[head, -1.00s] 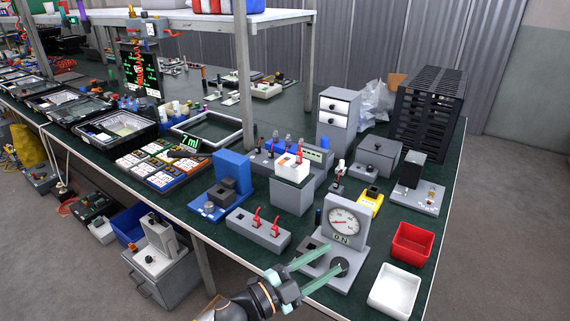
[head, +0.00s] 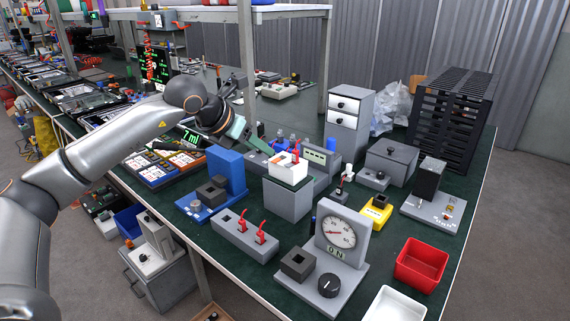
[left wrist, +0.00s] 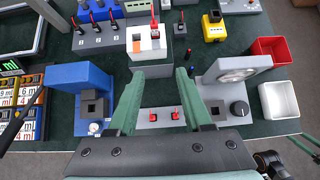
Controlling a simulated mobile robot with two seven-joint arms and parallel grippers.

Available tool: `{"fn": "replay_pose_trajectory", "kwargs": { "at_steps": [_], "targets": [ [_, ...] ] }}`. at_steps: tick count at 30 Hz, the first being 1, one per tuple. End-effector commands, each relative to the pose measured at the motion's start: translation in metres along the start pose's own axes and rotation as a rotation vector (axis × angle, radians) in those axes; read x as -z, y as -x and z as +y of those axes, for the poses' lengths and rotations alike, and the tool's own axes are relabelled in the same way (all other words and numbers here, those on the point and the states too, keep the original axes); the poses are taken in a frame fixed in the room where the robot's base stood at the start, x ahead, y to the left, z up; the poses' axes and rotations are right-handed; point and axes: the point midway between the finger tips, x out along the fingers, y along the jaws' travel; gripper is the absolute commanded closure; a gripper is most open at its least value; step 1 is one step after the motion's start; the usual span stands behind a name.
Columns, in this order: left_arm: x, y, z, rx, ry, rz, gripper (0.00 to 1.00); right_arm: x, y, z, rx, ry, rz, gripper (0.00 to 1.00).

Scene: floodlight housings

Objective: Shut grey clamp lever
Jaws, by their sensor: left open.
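I cannot tell for sure which part is the grey clamp lever. A white block (head: 288,168) sits on a grey stand (head: 288,198), with an upright red lever (left wrist: 153,22) at its back. A grey box (head: 244,236) in front carries two red levers (left wrist: 164,114). My left gripper (left wrist: 156,84) is open and empty, its green fingers spread toward the white block. In the head view the left gripper (head: 254,142) is above and left of the white block. A dark part with green at the lower right of the left wrist view may be my right gripper (left wrist: 290,155).
A blue fixture (head: 226,170) stands left of the stand. A gauge (head: 341,236) with a dial knob is at the right. A row of levers (left wrist: 95,30) lies behind. A red bin (head: 420,264) and a white bin (head: 396,304) are near the front edge.

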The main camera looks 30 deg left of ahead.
Motion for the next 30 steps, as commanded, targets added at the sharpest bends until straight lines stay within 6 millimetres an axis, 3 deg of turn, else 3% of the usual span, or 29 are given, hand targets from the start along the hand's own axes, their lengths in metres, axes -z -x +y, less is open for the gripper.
{"fn": "replay_pose_trajectory", "kwargs": {
  "at_steps": [5, 15, 21, 30],
  "targets": [
    [-0.001, -0.009, 0.007, -0.022, 0.0, 0.001, 0.5, 0.003, 0.0, 0.0, 0.0, 0.002, 0.005, 0.5],
    [-0.001, -0.077, 0.006, -0.019, 0.0, 0.001, 0.5, -0.002, 0.002, 0.001, -0.002, 0.0, -0.007, 0.5],
    [-0.001, -0.108, 0.007, -0.019, 0.001, 0.0, 0.5, -0.011, 0.004, 0.001, -0.004, -0.003, -0.024, 0.5],
    [-0.001, -0.122, 0.008, -0.019, -0.002, -0.002, 0.5, -0.011, 0.004, 0.002, -0.006, -0.003, -0.022, 0.5]
  ]
}}
